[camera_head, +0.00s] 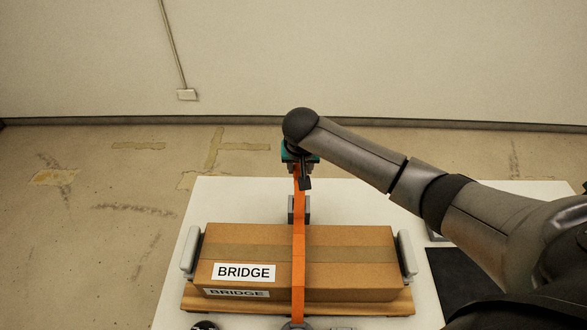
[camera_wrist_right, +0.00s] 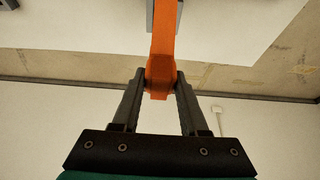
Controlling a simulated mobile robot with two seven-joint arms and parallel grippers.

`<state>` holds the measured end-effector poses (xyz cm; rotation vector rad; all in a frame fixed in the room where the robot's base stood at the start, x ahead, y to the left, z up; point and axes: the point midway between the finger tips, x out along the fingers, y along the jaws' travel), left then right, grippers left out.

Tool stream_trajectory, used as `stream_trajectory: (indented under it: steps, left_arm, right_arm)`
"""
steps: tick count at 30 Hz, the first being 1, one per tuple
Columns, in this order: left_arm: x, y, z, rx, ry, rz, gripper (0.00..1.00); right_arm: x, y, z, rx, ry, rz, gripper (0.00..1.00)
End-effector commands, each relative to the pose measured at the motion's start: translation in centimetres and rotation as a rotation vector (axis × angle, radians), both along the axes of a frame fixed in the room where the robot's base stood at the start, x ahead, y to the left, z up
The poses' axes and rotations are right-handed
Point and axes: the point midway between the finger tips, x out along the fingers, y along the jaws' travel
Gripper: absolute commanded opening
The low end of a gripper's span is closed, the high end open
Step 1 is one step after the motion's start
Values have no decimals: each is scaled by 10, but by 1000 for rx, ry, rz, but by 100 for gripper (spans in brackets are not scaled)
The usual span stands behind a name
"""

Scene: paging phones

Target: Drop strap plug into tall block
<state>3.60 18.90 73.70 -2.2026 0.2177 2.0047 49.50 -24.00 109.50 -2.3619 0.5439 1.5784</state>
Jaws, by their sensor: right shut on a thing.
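An orange strap (camera_head: 298,255) runs from the front of the cardboard box (camera_head: 350,262) over its top and up to my right gripper (camera_head: 302,182). My right gripper is shut on the strap's end, above and behind the box. In the right wrist view the thicker orange end, the strap plug (camera_wrist_right: 159,82), sits between the two dark fingers of my right gripper (camera_wrist_right: 159,92). A grey tall block (camera_head: 306,212) stands behind the box, partly hidden by the strap. The plug is above it and apart from it. The left gripper is not in view.
The box, labelled BRIDGE, lies on a wooden board (camera_head: 375,303) between grey end stops (camera_head: 190,250) and (camera_head: 406,253) on a white table (camera_head: 235,202). A dark mat (camera_head: 452,280) lies at the right. Free table surrounds the block.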

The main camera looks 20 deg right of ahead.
Motion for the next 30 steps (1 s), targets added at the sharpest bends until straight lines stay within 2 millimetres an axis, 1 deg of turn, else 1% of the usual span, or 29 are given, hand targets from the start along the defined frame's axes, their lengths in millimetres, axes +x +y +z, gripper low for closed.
stream_trajectory:
  steps: [1, 4, 12, 15, 20, 23, 30]
  left_arm:
    - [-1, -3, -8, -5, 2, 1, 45]
    - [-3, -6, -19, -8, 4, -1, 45]
    - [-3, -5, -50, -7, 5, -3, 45]
    - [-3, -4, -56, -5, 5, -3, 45]
    - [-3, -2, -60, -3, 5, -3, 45]
    - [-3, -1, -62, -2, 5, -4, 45]
    - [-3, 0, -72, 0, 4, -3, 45]
  right_arm:
    - [0, 0, -7, -1, -1, 1, 0]
    - [0, 0, -16, 0, -1, 2, 0]
    - [0, 0, -42, -1, -2, 3, 0]
    - [0, 0, -47, -1, -2, 3, 0]
    - [0, 1, -53, 0, 0, 3, 0]
    - [0, 1, -62, 0, 1, 3, 0]
    - [-1, 1, -88, 1, 1, 2, 0]
